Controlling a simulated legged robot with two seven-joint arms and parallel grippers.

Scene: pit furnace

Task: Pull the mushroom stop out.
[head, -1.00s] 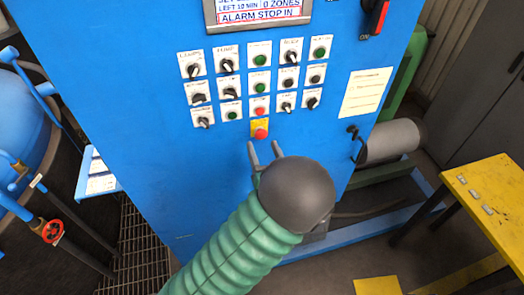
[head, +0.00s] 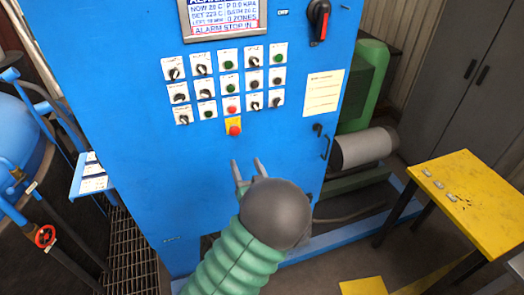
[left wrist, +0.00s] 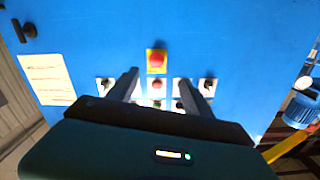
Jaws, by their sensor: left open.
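The mushroom stop (head: 234,131) is a red button on a yellow plate, low in the middle of the blue panel, below the rows of switches. It also shows in the left wrist view (left wrist: 157,59), beyond the fingertips and roughly between their lines. My left gripper (head: 249,168) is open and empty, below the stop in the head view and apart from it. Its two fingers also show in the left wrist view (left wrist: 163,82). The screen (head: 223,20) at the top reads ALARM STOP IN. My right gripper is not in view.
Rows of knobs and buttons (head: 229,84) sit close above the stop. A door handle (head: 324,142) sticks out at the right of the cabinet. A yellow table (head: 465,195) stands at right. Blue pipework with a red valve wheel (head: 44,236) stands at left.

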